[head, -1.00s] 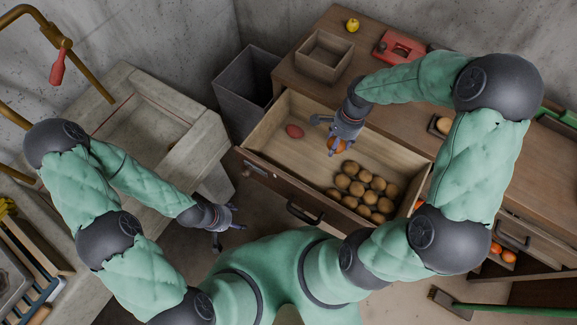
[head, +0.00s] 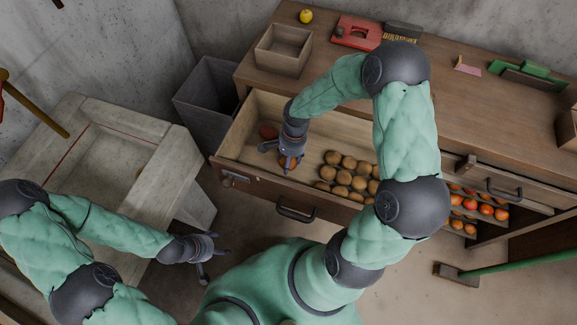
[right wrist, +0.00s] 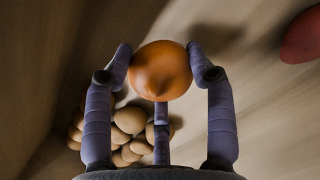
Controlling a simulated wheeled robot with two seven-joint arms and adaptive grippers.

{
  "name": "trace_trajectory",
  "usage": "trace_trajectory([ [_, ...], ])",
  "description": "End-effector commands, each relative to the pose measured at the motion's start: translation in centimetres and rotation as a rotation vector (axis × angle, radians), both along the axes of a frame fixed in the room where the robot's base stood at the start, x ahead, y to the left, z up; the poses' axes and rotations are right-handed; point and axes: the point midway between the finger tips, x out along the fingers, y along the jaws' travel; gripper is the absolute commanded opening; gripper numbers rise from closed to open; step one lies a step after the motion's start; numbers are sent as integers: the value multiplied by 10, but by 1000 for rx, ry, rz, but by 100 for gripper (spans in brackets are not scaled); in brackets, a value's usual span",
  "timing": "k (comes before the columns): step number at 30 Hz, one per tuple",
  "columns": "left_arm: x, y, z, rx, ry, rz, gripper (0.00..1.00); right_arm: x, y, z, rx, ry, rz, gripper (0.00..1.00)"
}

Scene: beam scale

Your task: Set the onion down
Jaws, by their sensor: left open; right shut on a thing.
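The onion (right wrist: 160,70) is round and orange-brown and sits between the fingertips of my right gripper (right wrist: 163,72). In the head view the onion (head: 287,163) shows just below my right gripper (head: 285,158), which is over the left part of the open drawer (head: 240,143). The right gripper is shut on the onion. I cannot tell whether the onion touches the drawer floor. My left gripper (head: 207,249) is open and empty, over the floor in front of the drawer, away from the onion.
Several brown potatoes (head: 345,177) lie together right of the onion in the drawer. A dark red item (head: 268,132) lies near the drawer's left end. A grey bin (head: 207,100) stands left of the drawer. A wooden box (head: 283,50) stands on the counter.

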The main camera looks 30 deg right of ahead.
Motion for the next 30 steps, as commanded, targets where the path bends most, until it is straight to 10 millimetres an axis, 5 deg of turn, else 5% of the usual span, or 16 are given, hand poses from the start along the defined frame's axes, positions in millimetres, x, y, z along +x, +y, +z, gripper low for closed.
trace_trajectory([
  [6,0,0,-16,0,0,0,69,-1,0,-35,1,3,1,20],
  [19,0,0,-19,0,0,0,69,0,0,-40,1,1,0,20],
  [20,0,0,-19,0,0,0,69,-1,0,-40,1,1,0,58],
  [22,0,0,-19,0,0,0,69,-1,0,-39,1,1,0,78],
  [30,0,0,-18,0,0,0,69,-1,0,-39,1,1,0,79],
])
